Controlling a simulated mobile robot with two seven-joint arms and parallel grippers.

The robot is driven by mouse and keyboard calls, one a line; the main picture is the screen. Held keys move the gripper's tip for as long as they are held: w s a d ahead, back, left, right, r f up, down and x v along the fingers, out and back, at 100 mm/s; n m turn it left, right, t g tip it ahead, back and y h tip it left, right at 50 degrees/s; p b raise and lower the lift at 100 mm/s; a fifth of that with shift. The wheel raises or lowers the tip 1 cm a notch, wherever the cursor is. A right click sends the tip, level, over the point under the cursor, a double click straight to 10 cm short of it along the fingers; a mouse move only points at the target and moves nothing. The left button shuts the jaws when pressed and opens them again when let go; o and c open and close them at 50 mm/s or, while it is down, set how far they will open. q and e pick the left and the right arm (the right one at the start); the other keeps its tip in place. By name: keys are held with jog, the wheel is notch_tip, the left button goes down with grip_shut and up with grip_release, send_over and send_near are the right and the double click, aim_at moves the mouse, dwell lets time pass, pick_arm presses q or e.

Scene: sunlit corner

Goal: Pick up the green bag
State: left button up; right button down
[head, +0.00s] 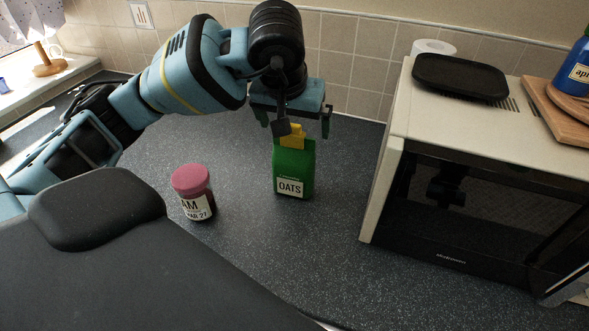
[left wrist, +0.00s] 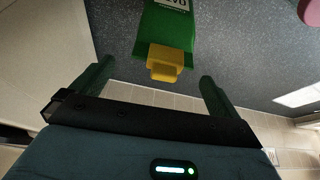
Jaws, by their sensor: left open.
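The green bag (head: 294,169) stands upright on the dark worktop, with a white OATS label and a yellow clip (head: 297,136) at its top. My left gripper (head: 297,125) is above and just behind the bag, pointing down, with its fingers apart and nothing between them. In the left wrist view the green bag (left wrist: 168,32) and its yellow clip (left wrist: 165,62) lie ahead of the gap between the two fingertips (left wrist: 155,75). The clip looks close to the fingers but not clasped. My right gripper is not in view.
A jar with a pink lid (head: 193,193) stands left of the bag. A cream microwave (head: 396,190) stands to the right, with a black tray (head: 460,77) and a wooden board (head: 560,115) on top. The tiled wall (head: 345,70) is behind.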

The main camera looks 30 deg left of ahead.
aim_at(294, 134)
pick_arm(q)
jog(key=shift+x, duration=0.9)
jog(key=x, duration=0.4)
jog(key=shift+s+a+f, duration=0.2)
jog(key=shift+s+f, duration=0.05)
jog(key=shift+f, duration=0.1)
jog(key=shift+w+f, duration=0.15)
jog(key=shift+f, duration=0.15)
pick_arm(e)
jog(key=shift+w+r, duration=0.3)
pick_arm(q)
jog(key=shift+c, duration=1.3)
jog(key=c, duration=1.1)
jog(key=shift+r, duration=0.2)
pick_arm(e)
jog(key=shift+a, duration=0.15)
